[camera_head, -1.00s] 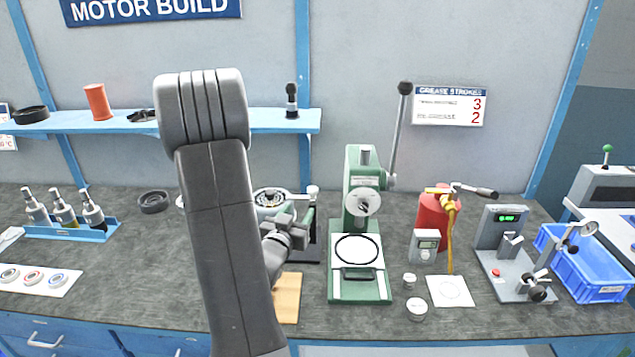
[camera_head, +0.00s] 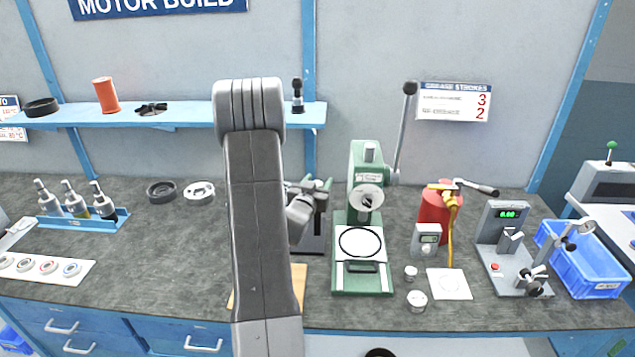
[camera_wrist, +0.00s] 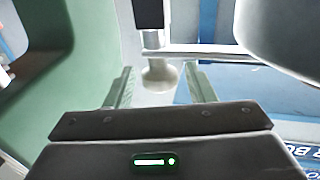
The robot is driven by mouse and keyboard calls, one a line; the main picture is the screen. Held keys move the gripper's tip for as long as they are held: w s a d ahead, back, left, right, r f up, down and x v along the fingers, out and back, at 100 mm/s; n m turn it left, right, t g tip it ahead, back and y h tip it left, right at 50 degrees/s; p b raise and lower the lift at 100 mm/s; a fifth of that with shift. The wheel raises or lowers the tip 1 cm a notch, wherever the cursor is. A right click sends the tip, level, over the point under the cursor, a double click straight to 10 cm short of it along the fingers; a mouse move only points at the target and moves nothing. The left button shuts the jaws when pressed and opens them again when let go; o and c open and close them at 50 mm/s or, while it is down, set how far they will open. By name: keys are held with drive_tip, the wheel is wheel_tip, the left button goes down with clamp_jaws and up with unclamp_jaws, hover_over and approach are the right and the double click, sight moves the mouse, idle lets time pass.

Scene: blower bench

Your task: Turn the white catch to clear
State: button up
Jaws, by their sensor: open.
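The green press (camera_head: 363,285) with its tall lever stands just right of my gripper. A red canister (camera_head: 433,212), a grey tester (camera_head: 497,235) and a blue crate (camera_head: 597,290) are farther right. A blue bottle rack (camera_head: 85,224) is at left.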

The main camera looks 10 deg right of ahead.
clamp_jaws()
drive_tip(key=shift+m+h, duration=0.3)
drive_tip(key=shift+w+m+g+h+b, duration=0.1)
drive_tip(key=shift+m+g+h+b, duration=0.4)
drive_tip(key=shift+g+h, duration=0.25)
drive_tip(key=shift+m+g+h, duration=1.5)
drive_tip(key=shift+g+h, duration=0.05)
unclamp_jaws()
